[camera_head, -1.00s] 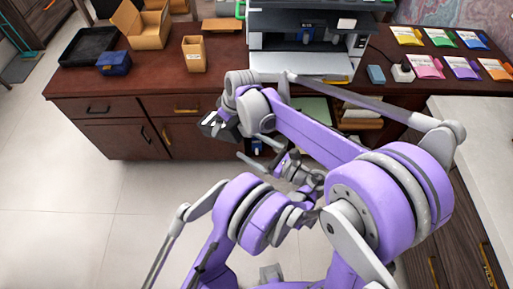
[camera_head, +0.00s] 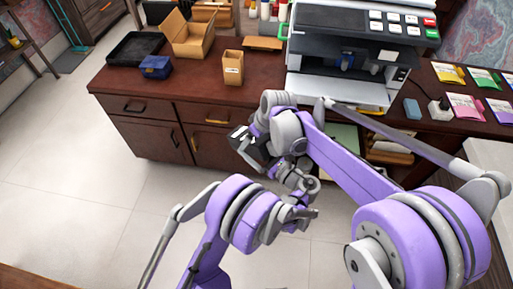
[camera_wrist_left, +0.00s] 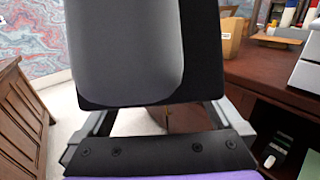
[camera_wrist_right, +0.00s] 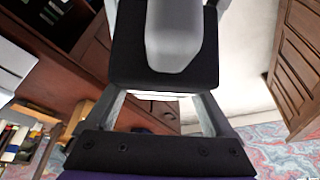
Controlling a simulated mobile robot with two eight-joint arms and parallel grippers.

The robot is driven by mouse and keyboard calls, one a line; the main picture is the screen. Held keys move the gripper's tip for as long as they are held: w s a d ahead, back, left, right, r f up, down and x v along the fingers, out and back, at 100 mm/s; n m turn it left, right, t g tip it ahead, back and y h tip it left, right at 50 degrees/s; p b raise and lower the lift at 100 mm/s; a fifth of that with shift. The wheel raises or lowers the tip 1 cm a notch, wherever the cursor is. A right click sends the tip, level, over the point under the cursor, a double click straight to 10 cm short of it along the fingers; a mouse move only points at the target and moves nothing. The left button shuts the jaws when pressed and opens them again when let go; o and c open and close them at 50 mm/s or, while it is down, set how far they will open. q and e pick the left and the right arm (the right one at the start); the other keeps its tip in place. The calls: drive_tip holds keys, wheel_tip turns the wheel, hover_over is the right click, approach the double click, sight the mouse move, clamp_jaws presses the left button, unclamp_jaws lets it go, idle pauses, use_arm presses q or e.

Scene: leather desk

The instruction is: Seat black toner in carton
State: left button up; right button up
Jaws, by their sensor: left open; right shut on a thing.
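An open brown carton (camera_head: 196,38) stands with raised flaps at the back left of the desk. A smaller tan carton (camera_head: 232,70) stands upright to its right; it also shows in the left wrist view (camera_wrist_left: 232,32). My right gripper (camera_head: 245,143) is in front of the desk, low and apart from both cartons. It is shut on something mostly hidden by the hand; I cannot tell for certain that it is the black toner. My left gripper (camera_head: 284,175) is open, below and right of the right one, partly hidden by the arms.
A black tray (camera_head: 135,48) and a dark blue box (camera_head: 155,67) lie at the desk's left. A printer (camera_head: 350,65) with an open front fills the back middle. Coloured packets (camera_head: 464,107) lie on the right. The desktop before the small carton is clear.

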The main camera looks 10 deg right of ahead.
use_arm(q)
drive_tip(key=shift+d, duration=0.1)
drive_tip(key=c, duration=1.4)
use_arm(e)
drive_tip(key=shift+a, duration=0.1)
use_arm(q)
drive_tip(key=shift+c, duration=0.4)
use_arm(e)
drive_tip(key=o, duration=1.5)
drive_tip(key=shift+s+r, duration=0.1)
drive_tip(key=v, duration=1.2)
